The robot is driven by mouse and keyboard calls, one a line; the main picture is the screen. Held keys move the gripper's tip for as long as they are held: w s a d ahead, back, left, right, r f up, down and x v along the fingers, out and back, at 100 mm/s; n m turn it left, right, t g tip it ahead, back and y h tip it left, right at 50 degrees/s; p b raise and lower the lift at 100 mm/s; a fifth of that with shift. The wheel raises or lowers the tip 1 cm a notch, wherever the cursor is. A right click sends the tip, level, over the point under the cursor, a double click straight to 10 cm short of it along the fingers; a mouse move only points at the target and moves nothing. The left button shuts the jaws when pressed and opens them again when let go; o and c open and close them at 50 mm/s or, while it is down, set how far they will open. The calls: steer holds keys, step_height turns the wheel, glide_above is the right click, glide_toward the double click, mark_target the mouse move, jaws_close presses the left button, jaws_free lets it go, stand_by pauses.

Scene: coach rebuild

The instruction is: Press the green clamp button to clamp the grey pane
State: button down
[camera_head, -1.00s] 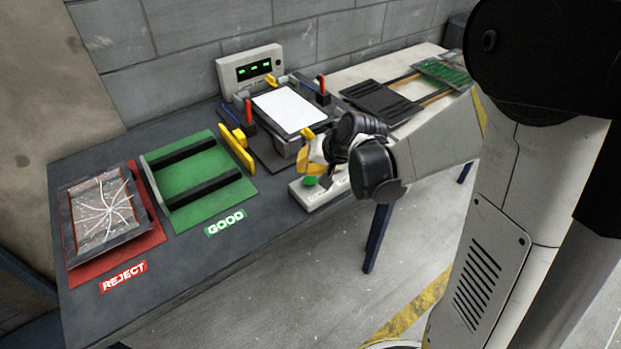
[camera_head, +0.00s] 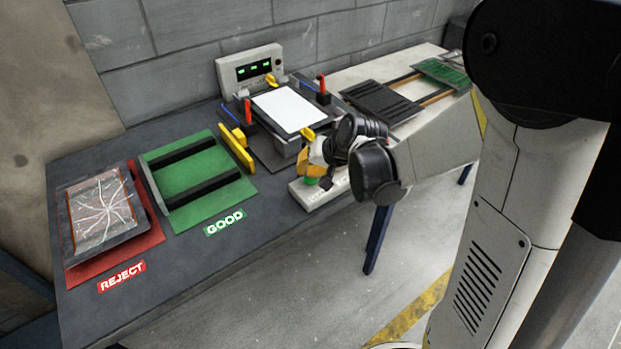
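The green clamp button (camera_head: 311,182) sits at the left end of a pale control box (camera_head: 318,196) on the table's front edge. My gripper (camera_head: 312,168) is right over the button, its fingers pointing down. I cannot tell whether the fingertips touch it, and their opening is not clear. A pane (camera_head: 289,108) lies flat in the fixture behind the gripper; its top looks white. Red-handled clamps (camera_head: 322,88) stand at the fixture's sides with their handles upright. My gripper and wrist hide the right part of the control box.
A display box (camera_head: 250,68) with green readouts stands behind the fixture. A green GOOD tray (camera_head: 205,195) is empty. A cracked pane (camera_head: 102,210) lies on the red REJECT mat (camera_head: 152,238) at left. A dark rack (camera_head: 380,103) and a green board (camera_head: 443,72) lie at right.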

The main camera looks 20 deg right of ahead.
steer(key=shift+f+b, duration=0.45)
steer(key=shift+f, duration=0.05)
stand_by(0.3)
steer(key=shift+r, duration=0.15)
steer(key=shift+r+p, duration=0.7)
steer(key=shift+r, duration=0.1)
steer(key=shift+r+p, duration=2)
steer(key=shift+r, duration=0.5)
